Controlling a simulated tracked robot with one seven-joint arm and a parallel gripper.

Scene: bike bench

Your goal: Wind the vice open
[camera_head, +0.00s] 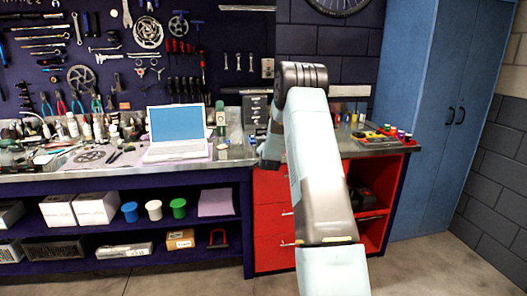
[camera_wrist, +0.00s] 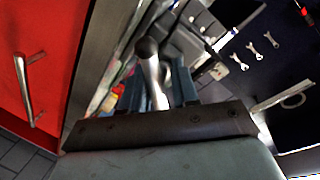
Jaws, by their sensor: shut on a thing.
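The vice handle (camera_wrist: 152,72), a metal bar with a dark round knob at its end, stands in the middle of the wrist view. Behind it is the blue-grey body of the vice (camera_wrist: 184,88), partly covered. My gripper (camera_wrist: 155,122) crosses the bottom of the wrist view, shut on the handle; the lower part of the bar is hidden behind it.
The bench top (camera_head: 235,154) carries a laptop (camera_head: 178,132) and many tools to the left. Red drawers (camera_head: 272,220) lie below, with a drawer handle (camera_wrist: 30,88) near my gripper. Colourful small items (camera_head: 385,135) sit at the right. A blue cabinet (camera_head: 425,120) stands further right.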

